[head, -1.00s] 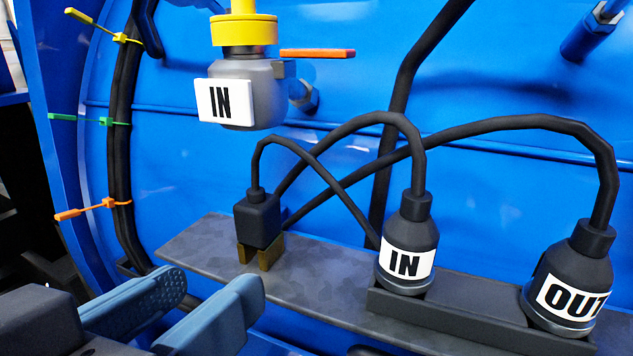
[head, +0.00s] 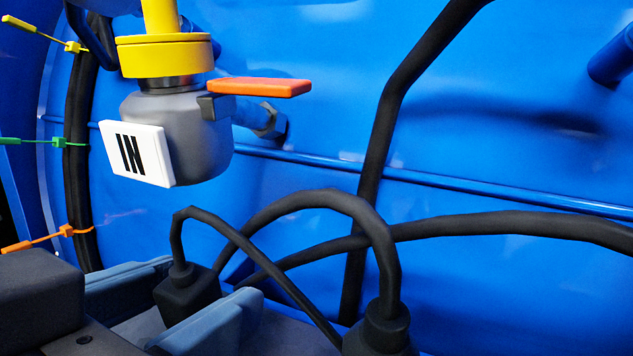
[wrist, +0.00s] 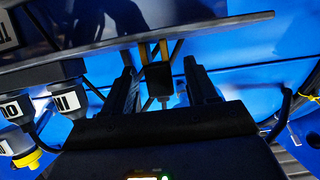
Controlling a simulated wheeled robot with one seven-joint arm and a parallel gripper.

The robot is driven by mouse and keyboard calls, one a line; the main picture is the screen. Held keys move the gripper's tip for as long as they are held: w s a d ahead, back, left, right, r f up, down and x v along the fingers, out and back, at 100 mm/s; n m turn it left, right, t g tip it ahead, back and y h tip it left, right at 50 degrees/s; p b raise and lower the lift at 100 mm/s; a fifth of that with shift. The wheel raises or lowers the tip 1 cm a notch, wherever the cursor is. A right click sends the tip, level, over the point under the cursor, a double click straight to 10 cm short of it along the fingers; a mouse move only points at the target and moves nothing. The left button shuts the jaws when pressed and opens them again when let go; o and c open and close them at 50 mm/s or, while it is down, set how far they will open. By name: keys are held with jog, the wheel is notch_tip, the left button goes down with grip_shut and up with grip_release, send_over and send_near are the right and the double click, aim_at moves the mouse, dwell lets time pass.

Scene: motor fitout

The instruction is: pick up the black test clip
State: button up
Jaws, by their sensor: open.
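The black test clip (head: 187,291) is a dark block with a black cable from its top, at the lower left of the head view. In the wrist view the clip (wrist: 158,79) shows its brass prongs pointing toward the grey shelf. My gripper (head: 207,283) is open, with one blue-grey finger on each side of the clip. In the wrist view my gripper (wrist: 160,68) has the clip between its fingers, with a gap on both sides. In the head view the near finger hides the clip's lower part and prongs.
A grey valve body (head: 190,130) with an IN label, yellow collar and orange lever (head: 260,87) hangs above the clip. Black cables arch right to a plug (head: 380,330). The grey shelf (wrist: 105,47) runs across the wrist view. Coloured ties hold a black hose at left.

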jog(key=shift+w+d+f, duration=0.1)
jog(key=shift+w+f, duration=0.1)
jog(key=shift+w, duration=0.2)
jog(key=c, duration=1.1)
